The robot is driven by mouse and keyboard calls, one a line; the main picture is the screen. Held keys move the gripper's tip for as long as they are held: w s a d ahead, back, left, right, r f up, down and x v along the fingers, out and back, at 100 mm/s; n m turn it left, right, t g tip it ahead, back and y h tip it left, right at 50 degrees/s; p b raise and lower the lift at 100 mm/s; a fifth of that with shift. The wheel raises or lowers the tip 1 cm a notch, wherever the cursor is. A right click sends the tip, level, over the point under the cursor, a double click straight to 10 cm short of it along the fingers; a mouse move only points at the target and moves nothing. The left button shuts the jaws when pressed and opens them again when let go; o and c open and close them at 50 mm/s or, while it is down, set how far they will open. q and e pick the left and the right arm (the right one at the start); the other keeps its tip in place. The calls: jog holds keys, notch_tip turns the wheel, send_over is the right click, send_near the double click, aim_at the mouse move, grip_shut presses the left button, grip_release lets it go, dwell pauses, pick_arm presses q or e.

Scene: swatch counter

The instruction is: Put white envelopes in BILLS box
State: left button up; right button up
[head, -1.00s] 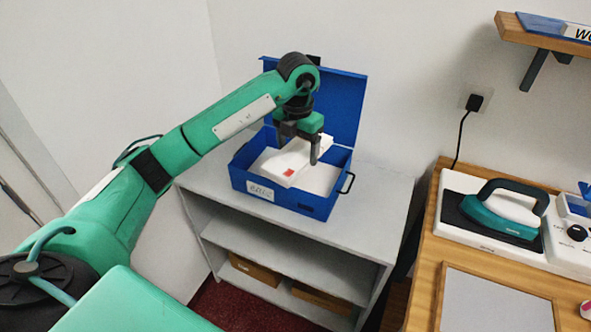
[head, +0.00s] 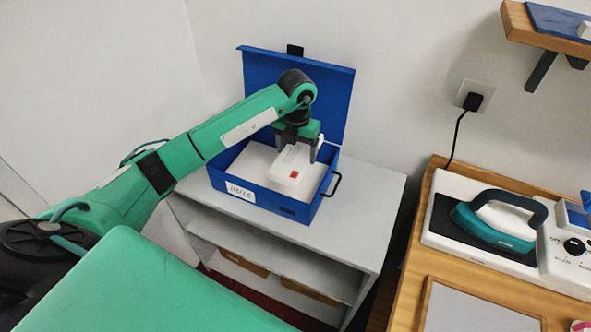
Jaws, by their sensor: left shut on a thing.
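The blue box (head: 297,211) stands on a grey shelf unit with its lid open against the wall. A white label with blurred lettering is on its front. My left gripper (head: 299,152) is over the box's inside, shut on white envelopes (head: 288,178) with a red mark on the top one. Their lower edge is within the box's outline; I cannot tell whether they touch its bottom. More white (head: 249,163) shows inside the box, beside the held envelopes. My right gripper is not in view.
The grey shelf unit (head: 367,189) has free top at the box's right. A wooden bench (head: 405,300) on the right holds an iron (head: 495,222) on a white base. A wooden wall shelf (head: 545,38) is at top right. Brown boxes sit on the lower shelf.

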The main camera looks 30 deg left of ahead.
pick_arm(q)
notch_tip(320, 180, down, 6)
jog(key=shift+r+p, duration=0.2)
jog(key=shift+p, duration=0.2)
notch_tip(320, 180, down, 4)
jog(key=shift+r+p, duration=0.1)
jog(key=shift+p, duration=0.4)
jog(key=shift+f, duration=0.3)
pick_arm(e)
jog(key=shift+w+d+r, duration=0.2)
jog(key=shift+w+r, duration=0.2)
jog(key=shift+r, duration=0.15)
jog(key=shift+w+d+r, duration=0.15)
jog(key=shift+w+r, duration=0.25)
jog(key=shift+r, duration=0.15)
pick_arm(q)
jog(key=shift+f, duration=0.1)
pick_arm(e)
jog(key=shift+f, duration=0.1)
pick_arm(q)
jog(key=shift+f, duration=0.15)
jog(key=o, duration=1)
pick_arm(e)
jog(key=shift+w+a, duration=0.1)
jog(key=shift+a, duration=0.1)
pick_arm(q)
jog(key=shift+r, duration=0.2)
